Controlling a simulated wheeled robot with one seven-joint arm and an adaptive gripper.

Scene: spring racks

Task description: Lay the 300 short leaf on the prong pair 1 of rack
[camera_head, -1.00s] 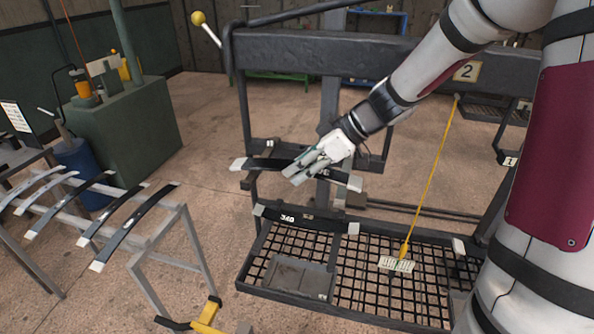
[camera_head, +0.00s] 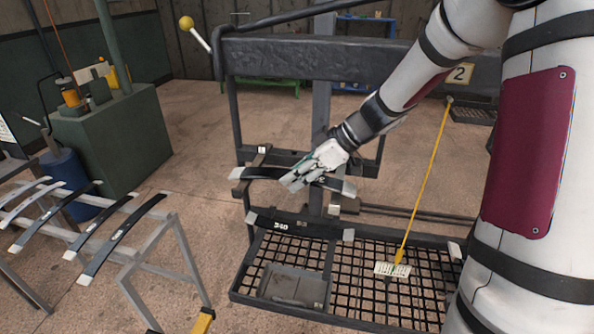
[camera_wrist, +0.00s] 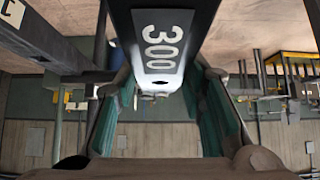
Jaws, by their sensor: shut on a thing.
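My gripper (camera_head: 293,182) is shut on the middle of the 300 short leaf (camera_head: 261,173), a dark curved strip with pale ends. In the wrist view the leaf (camera_wrist: 165,85) shows a white "300" between my green-padded fingers (camera_wrist: 160,115). The leaf lies crosswise at the front of the dark rack (camera_head: 300,60), above a second leaf marked 340 (camera_head: 312,229). Its left end is close to a dark rack bracket (camera_head: 247,192). I cannot tell whether it touches any prong. The number of the prong pair at the leaf is not readable.
A mesh tray (camera_head: 350,290) with a grey box (camera_head: 293,286) is below. A yellow cord (camera_head: 425,180) runs down to a small card (camera_head: 392,269) at the right. A plate marked 2 (camera_head: 459,74) is on the rack. Several leaves (camera_head: 118,238) lie on a grey stand at the left.

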